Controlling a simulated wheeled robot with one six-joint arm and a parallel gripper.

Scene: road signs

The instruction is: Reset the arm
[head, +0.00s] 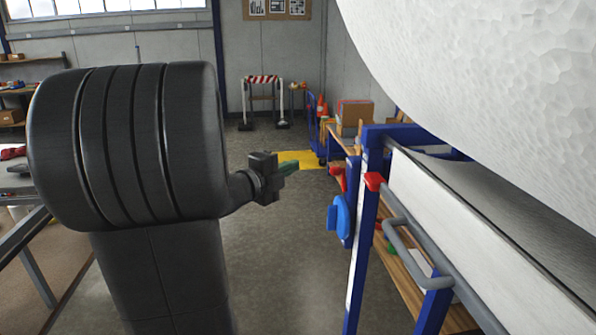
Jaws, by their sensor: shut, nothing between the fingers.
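My arm fills the left of the head view, with its dark, ribbed link close to the camera.
The blue frame has a grey handle (408,240), red knobs and a blue part. A large white textured surface (490,80) fills the upper right. A red-and-white barrier (262,80) stands by the back wall. Shelves stand at left. The middle floor (275,250) is clear.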

